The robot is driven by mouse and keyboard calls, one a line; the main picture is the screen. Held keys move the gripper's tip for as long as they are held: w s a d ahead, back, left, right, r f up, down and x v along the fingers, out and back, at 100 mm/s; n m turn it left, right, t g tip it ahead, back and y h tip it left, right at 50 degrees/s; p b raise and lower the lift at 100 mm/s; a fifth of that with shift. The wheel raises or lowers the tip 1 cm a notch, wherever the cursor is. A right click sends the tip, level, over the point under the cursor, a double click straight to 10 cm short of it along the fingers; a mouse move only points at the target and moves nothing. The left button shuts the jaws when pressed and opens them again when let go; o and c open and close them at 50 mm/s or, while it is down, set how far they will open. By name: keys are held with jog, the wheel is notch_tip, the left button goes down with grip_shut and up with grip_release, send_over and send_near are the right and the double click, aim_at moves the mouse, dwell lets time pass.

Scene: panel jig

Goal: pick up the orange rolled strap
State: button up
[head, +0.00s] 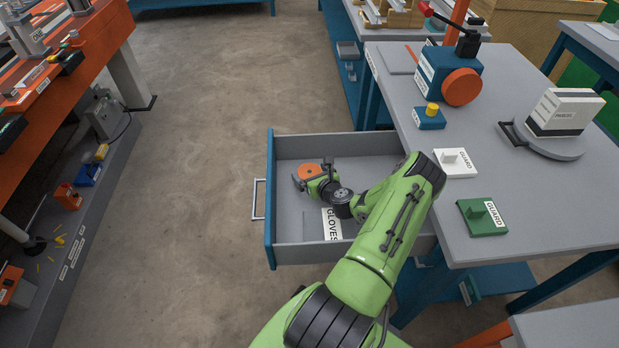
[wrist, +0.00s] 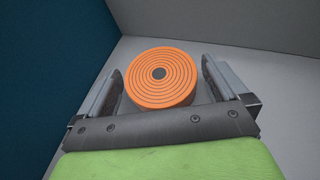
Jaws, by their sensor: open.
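The orange rolled strap (head: 309,170) is a round coil lying in the open drawer (head: 289,148), near its front panel. It also shows in the wrist view (wrist: 160,80), with rings around a dark centre. My gripper (head: 314,179) is inside the drawer at the strap. In the wrist view my gripper (wrist: 162,88) is open, with one finger on each side of the coil. A small gap shows between the coil and each finger. Part of the strap is hidden by my gripper in the head view.
A white card marked GLOVES (head: 332,225) lies in the drawer. The blue drawer front (head: 269,200) and the drawer walls surround my gripper closely. The workbench top (head: 480,110) is at the right, holding a green GUARD block (head: 482,217) and a white one (head: 455,163).

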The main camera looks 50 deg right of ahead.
jog(key=shift+r, duration=0.15)
jog(key=c, duration=1)
